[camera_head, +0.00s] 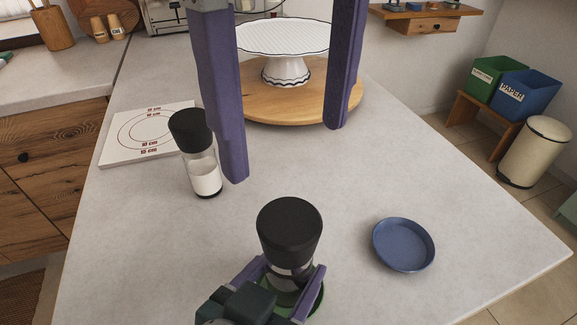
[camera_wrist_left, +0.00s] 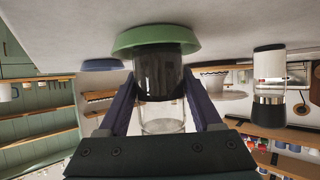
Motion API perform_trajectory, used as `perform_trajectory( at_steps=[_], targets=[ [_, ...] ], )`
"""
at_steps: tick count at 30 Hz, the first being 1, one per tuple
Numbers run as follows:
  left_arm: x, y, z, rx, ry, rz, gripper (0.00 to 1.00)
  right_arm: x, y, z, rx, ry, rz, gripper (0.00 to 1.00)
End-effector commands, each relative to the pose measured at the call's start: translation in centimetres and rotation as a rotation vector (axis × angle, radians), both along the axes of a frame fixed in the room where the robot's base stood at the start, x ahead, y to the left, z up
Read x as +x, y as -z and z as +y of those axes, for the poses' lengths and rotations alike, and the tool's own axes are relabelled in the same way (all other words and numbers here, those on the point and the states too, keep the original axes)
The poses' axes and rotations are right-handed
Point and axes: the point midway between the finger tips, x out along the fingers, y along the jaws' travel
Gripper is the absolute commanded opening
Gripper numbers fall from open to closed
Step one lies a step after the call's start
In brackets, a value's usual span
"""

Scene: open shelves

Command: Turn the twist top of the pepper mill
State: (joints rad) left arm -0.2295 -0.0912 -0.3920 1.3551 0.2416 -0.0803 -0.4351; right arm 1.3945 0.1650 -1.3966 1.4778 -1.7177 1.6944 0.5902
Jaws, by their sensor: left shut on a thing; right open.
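The pepper mill (camera_head: 290,230) has a wide black twist top and a clear body. It stands upright at the front middle of the counter, over a green dish (camera_head: 319,303). My left gripper (camera_head: 285,279) is shut on its body below the top. The upside-down left wrist view shows the mill's dark contents (camera_wrist_left: 160,72) and clear glass between the fingers (camera_wrist_left: 162,90), with the green dish (camera_wrist_left: 157,38) at its base; its black top is hidden there. My right gripper (camera_head: 285,155) is open and empty, its two long purple fingers spread beyond the mill.
A similar black-topped mill with white contents (camera_head: 205,180) stands to the left, near a white board with printed circles (camera_head: 125,150). A blue dish (camera_head: 403,244) lies to the right. A white cake stand (camera_head: 285,40) sits on a round wooden board (camera_head: 285,106) behind.

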Motion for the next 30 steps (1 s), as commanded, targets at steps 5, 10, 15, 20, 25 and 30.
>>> perform_trajectory(
  at_steps=[5,10,15,20,25,30],
  targets=[
    [0.0,0.0,0.0,0.000,0.000,0.001,0.30,-0.2,0.0,0.1,0.010,-0.503,-0.020,1.00],
    [0.0,0.0,0.0,0.000,0.000,0.001,0.30,-0.3,0.0,0.1,0.014,-0.955,-0.033,1.00],
    [0.0,0.0,0.0,0.000,0.000,0.001,0.30,-0.4,0.0,0.2,0.017,-1.274,-0.040,1.00],
    [0.0,0.0,0.0,0.000,0.000,0.001,0.30,-0.5,0.1,0.1,0.017,-1.416,-0.041,1.00],
    [0.0,0.0,0.0,0.000,0.000,0.000,0.30,-0.6,1.8,0.1,0.019,-1.446,-0.038,1.00],
    [0.0,0.0,0.0,0.000,0.000,0.000,0.30,-0.6,5.3,0.1,0.019,-1.443,-0.036,1.00]
  ],
)
